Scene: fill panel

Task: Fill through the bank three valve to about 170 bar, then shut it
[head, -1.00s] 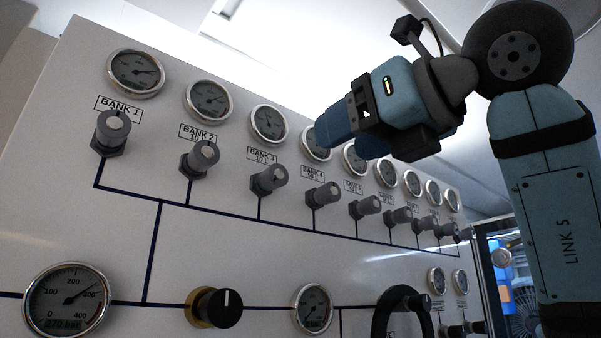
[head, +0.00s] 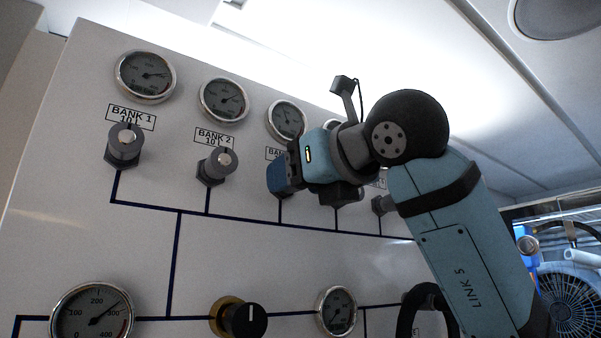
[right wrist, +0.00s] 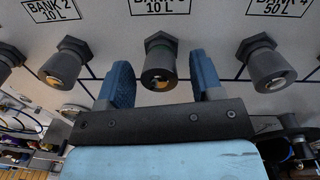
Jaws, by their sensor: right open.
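The bank three valve (right wrist: 159,63) is a grey knob on a hex base below its partly cropped label (right wrist: 160,6) in the right wrist view. My right gripper (right wrist: 160,60) is open, with one blue finger on each side of this knob and gaps showing on both sides. In the head view my right gripper (head: 279,175) hides the bank three valve. The bank three gauge (head: 286,120) shows above it; its reading is too small to tell. A larger gauge (head: 92,315) at the lower left has its needle between 200 and 300. My left gripper is not in view.
The bank 1 valve (head: 124,143) and bank 2 valve (head: 218,164) stand to the left. The bank 4 valve (right wrist: 268,63) is close on the right. Below are a black knob (head: 243,319), a small gauge (head: 337,310) and a black handwheel (head: 425,305).

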